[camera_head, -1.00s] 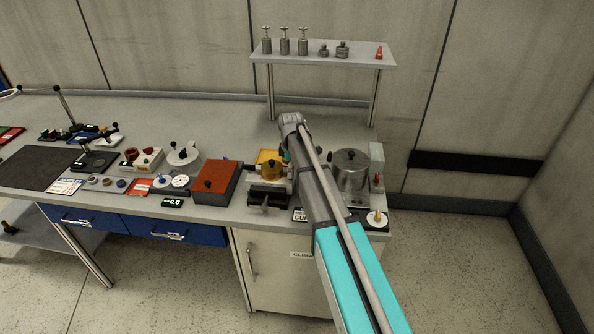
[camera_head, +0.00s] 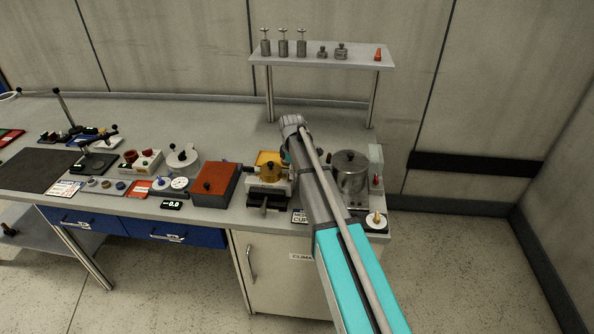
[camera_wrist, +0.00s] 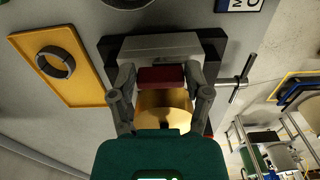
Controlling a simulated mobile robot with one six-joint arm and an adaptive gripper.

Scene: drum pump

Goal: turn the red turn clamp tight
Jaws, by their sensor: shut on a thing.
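The red turn clamp (camera_wrist: 162,78) shows in the wrist view as a dark red bar between the fingertips of my gripper (camera_wrist: 164,82). My gripper is shut on it, though the contact at the fingertips is partly unclear. A brass-coloured round body (camera_wrist: 165,112) sits between the fingers below the red bar. A grey block on a dark base (camera_wrist: 108,50) lies just beyond it. My arm hides the gripper there.
A metal pot (camera_head: 350,178) stands right of my arm, and a red-topped box (camera_head: 214,183) stands left of the stand. A shelf (camera_head: 320,54) with weights rises behind. In the wrist view a yellow tray (camera_wrist: 88,88) holds a dark ring, and a T-handle (camera_wrist: 236,86) sticks out right.

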